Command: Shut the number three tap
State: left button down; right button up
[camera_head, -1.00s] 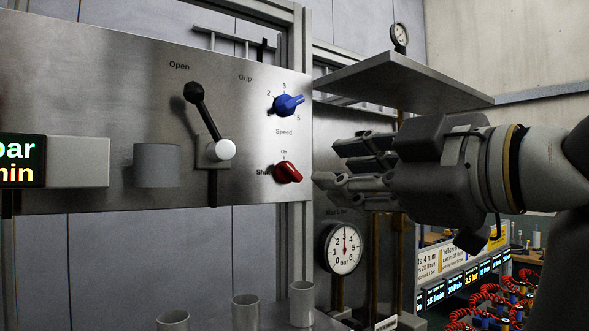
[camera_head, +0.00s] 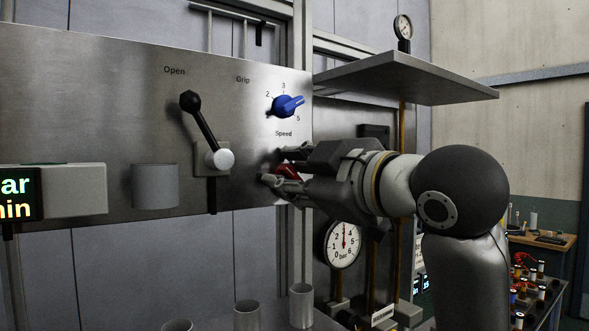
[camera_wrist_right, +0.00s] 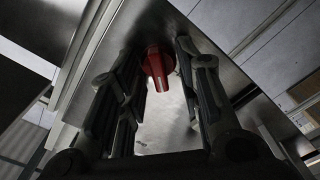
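No tap with a readable number three shows. A red knob (camera_head: 289,171) sits low on the right end of the steel panel (camera_head: 100,110). My right gripper (camera_head: 276,167) is at this knob, with one finger above it and one below, partly hiding it. In the right wrist view the red knob (camera_wrist_right: 158,66) lies between the two spread fingers, closer to the left one. The fingers do not look closed on it; whether the left one touches cannot be told. A blue knob (camera_head: 287,106) with numbers around it is above. My left gripper is not in view.
A black lever with a white hub (camera_head: 220,159) is left of the knobs. A grey shelf (camera_head: 400,80) juts out above my right arm. A pressure gauge (camera_head: 343,244) is below my gripper. Several grey cups (camera_head: 247,315) stand below the panel.

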jog(key=c, duration=0.7)
jog(key=shift+o, duration=0.2)
jog(key=shift+n, duration=0.3)
jog(key=n, duration=0.3)
jog(key=shift+f+n+p, duration=0.2)
jog(key=shift+n+p, duration=0.35)
jog(key=shift+n, duration=1.65)
jog(key=o, duration=0.7)
jog(key=shift+c, duration=0.2)
